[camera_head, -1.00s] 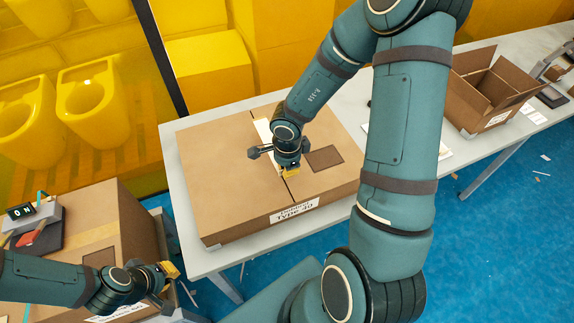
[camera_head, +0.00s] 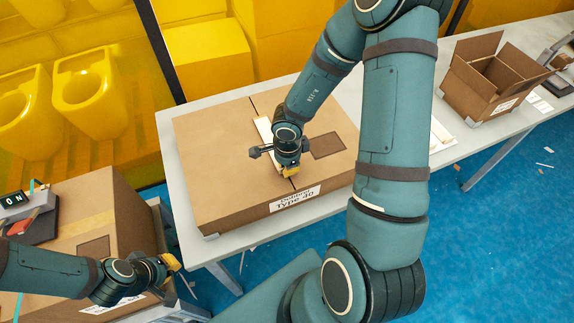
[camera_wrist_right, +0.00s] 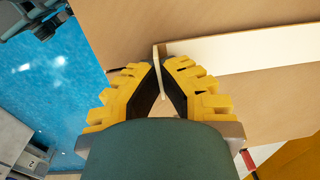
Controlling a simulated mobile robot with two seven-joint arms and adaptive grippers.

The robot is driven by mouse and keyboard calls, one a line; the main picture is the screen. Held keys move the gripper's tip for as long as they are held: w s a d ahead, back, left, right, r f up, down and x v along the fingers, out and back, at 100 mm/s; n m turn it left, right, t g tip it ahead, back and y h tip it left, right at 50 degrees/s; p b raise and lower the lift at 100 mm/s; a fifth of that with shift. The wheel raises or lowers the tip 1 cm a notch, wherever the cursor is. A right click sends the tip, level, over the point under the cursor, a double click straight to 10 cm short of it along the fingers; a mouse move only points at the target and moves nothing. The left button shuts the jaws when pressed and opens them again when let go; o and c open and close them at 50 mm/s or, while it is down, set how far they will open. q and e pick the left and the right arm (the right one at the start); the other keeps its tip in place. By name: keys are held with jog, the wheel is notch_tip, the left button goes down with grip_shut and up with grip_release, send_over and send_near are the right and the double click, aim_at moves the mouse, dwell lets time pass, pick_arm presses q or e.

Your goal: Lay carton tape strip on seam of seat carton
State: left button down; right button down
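The seat carton (camera_head: 225,175) is a large flat brown box on the light table, with a dark seam across its top and a white label (camera_head: 295,199) on its front. The cream carton tape strip (camera_head: 263,130) lies along the seam; it also shows in the right wrist view (camera_wrist_right: 250,52). My right gripper (camera_head: 290,171) is over the front end of the seam. In the right wrist view its yellow fingers (camera_wrist_right: 162,78) close on the strip's near end. My arm hides part of the strip. My left gripper (camera_head: 172,268) is beside another carton at lower left; its finger opening is unclear.
The other brown carton (camera_head: 125,215) stands at lower left, with a small display device (camera_head: 15,200) on it. An open empty box (camera_head: 480,90) is at the table's right. Blue floor with scraps lies in front.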

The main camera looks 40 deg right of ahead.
jog(key=shift+p, duration=0.35)
dwell(0.4)
jog(key=shift+f, duration=0.1)
jog(key=c, duration=1.1)
grip_release()
jog(key=shift+o, duration=0.2)
notch_tip(320, 180, up, 12)
jog(key=shift+s, duration=0.3)
